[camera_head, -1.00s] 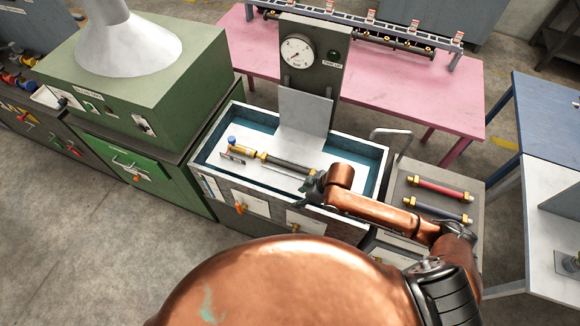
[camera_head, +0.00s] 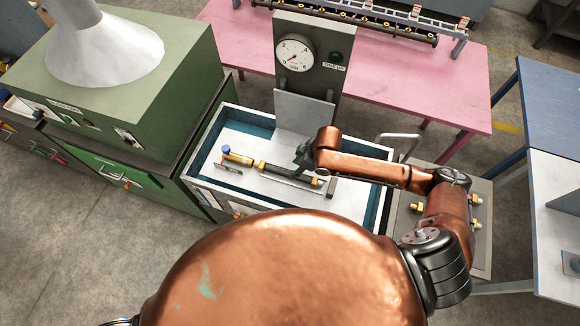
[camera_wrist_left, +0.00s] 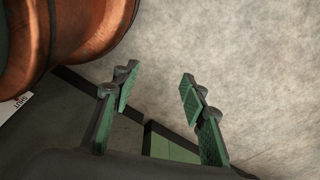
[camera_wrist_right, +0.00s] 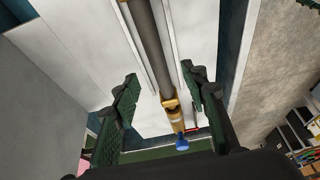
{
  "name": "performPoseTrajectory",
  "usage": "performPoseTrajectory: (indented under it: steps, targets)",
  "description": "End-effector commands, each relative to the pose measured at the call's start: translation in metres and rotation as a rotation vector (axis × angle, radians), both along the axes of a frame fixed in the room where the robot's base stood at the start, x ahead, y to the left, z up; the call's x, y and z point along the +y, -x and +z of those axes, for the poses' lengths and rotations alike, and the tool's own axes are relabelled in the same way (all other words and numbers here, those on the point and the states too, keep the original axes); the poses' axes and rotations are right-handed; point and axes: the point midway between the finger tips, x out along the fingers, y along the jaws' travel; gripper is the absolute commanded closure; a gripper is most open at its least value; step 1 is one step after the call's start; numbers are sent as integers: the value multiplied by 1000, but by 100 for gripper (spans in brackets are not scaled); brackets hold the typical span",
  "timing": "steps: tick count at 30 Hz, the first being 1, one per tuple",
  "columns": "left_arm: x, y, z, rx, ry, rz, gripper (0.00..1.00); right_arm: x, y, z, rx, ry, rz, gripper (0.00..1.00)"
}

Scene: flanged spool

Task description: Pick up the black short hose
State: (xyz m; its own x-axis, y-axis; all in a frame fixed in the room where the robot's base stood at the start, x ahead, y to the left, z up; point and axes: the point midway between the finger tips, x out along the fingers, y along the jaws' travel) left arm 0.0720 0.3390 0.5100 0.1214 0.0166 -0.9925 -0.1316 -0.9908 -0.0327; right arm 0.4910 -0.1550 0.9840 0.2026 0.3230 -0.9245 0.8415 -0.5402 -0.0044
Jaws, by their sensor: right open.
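The black short hose (camera_head: 285,172) lies in the white basin, with brass fittings at its ends and a blue cap toward the left. My right gripper (camera_head: 303,160) is above the hose's right part in the head view. In the right wrist view my right gripper (camera_wrist_right: 160,78) is open, and the hose (camera_wrist_right: 152,55) runs lengthwise between its fingers in the picture. Contact cannot be told. My left gripper (camera_wrist_left: 157,92) is open and empty above the floor in the left wrist view.
The basin (camera_head: 208,140) has raised walls. A gauge panel (camera_head: 305,65) stands at its back. A green machine (camera_head: 150,70) is on the left and a pink table (camera_head: 400,85) behind. At right, brass fittings (camera_head: 474,199) show on a grey surface, partly covered by my right arm.

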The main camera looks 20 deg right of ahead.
Motion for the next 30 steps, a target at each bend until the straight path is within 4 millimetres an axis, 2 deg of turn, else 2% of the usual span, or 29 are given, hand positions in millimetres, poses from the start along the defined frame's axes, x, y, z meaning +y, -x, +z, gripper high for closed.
performPoseTrajectory:
  steps: [9,12,14,18,22,26,30]
  targets:
    - [1,41,5,50,-2,11,60,-1,-7,-30,2,0,-27,59]
    - [2,45,10,55,-2,12,60,4,-14,-42,3,1,-28,59]
    - [1,43,11,52,-3,12,60,7,-16,-50,3,0,-27,59]
    - [1,23,13,29,-1,7,60,11,-19,-63,1,1,-25,59]
    - [0,5,14,3,0,3,60,12,-20,-65,1,1,-24,59]
    - [0,5,14,4,0,2,60,13,-20,-65,0,1,-23,59]
    - [1,13,13,15,-1,4,60,13,-20,-65,0,1,-22,69]
